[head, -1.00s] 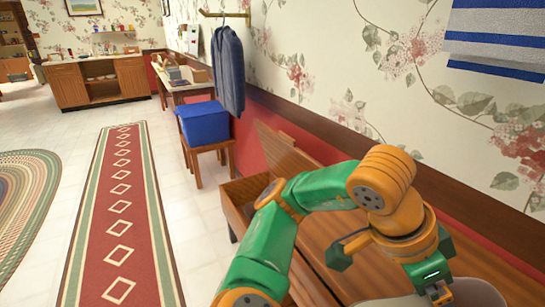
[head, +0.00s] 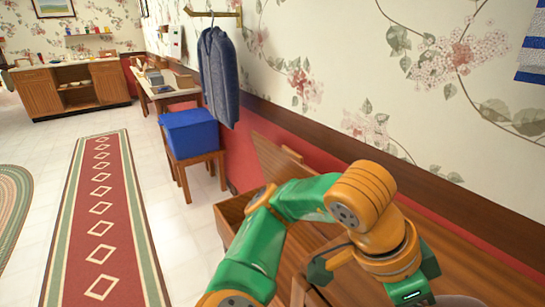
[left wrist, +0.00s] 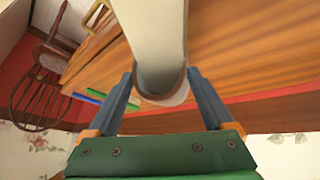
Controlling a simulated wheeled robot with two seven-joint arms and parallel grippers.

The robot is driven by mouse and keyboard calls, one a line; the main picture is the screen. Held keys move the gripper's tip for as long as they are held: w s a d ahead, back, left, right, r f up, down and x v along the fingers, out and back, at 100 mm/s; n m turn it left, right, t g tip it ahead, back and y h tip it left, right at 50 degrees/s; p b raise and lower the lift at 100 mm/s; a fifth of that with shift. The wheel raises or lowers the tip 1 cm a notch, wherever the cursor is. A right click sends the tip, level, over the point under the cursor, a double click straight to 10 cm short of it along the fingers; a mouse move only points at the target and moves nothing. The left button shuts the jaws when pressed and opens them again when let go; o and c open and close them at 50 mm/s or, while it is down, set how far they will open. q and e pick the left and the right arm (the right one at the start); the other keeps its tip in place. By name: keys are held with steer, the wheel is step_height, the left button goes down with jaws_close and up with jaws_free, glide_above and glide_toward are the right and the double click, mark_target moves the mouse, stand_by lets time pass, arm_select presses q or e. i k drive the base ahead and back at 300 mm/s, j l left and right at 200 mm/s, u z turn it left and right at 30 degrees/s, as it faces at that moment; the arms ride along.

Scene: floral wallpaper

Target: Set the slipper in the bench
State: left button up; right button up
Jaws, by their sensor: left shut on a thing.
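The slipper (left wrist: 157,40) is a pale, long shape in the left wrist view, with a rounded end between my fingers. My left gripper (left wrist: 160,80) is shut on it, with one blue-grey finger on each side. In the head view my left arm reaches over the wooden bench, and its fingertips are hidden. The bench (head: 232,212) stands along the wall with an open box part at its far end and a raised lid (head: 285,165). Its wood also fills much of the left wrist view (left wrist: 250,60). My right gripper is not in view.
A blue box (head: 190,132) sits on a small wooden stool beyond the bench. A blue coat (head: 219,75) hangs on the wall above. A red runner rug (head: 100,220) lies on open floor to the left. A wooden chair (left wrist: 45,80) shows in the left wrist view.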

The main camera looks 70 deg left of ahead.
mark_target(288, 278)
steer(key=k+j, duration=0.1)
steer(key=j, duration=1.1)
steer(key=k+j, duration=0.15)
steer(key=j, duration=0.45)
